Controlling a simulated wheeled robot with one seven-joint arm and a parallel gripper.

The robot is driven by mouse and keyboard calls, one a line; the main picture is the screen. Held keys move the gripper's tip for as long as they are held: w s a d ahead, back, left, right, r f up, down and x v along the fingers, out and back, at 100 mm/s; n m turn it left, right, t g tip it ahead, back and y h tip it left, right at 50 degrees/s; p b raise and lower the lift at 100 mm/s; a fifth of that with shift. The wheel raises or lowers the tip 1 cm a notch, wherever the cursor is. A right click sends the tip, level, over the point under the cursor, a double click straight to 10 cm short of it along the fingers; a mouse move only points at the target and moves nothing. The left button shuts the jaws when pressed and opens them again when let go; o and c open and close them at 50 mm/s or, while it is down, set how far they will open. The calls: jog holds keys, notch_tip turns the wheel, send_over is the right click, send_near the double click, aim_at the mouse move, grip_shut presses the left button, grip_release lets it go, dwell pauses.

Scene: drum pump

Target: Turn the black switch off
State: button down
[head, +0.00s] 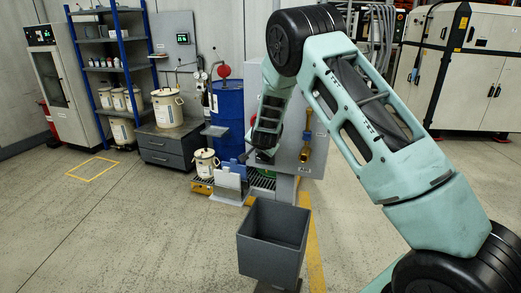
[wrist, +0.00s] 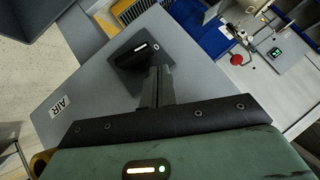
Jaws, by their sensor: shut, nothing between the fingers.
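The black switch (wrist: 136,50) is a dark plate with a pale-edged raised part on the grey panel (wrist: 205,85), seen in the wrist view. My gripper (wrist: 157,72) is shut and empty, its fingertips at the lower right edge of the switch. I cannot tell whether they touch it. An "AIR" label (wrist: 60,105) is on the panel at the left. In the head view the grey cabinet (head: 311,145) stands behind my arm, and my gripper (head: 257,158) is at its left side. The switch is not clear there.
A blue drum (head: 229,110) stands left of the cabinet, with a red knob (head: 224,71) above it. A white pail (head: 205,162) stands in front of the drum. A grey open bin (head: 272,240) is in the foreground. The floor to the left is clear.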

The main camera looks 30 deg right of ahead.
jog(key=b+v, duration=0.1)
jog(key=v, duration=1.6)
jog(key=shift+s, duration=0.25)
jog(key=s+a+f+n+g+y, duration=0.1)
jog(key=s+a+n+g+y, duration=0.1)
jog(key=s+a+n+y, duration=0.65)
jog(key=s+a+f+n+g+h, duration=0.15)
jog(key=s+a, duration=0.35)
jog(key=a, duration=0.9)
jog(key=s+a+n+g+h, duration=0.1)
jog(key=s+n, duration=0.4)
jog(key=s, duration=0.6)
jog(key=s+a+n+g, duration=0.2)
jog(key=s+n+g, duration=0.2)
jog(key=s, duration=0.8)
jog(key=shift+s+a+r+n+h, duration=0.25)
jog(key=shift+a+r+n+h, duration=0.15)
jog(key=shift+n, duration=0.4)
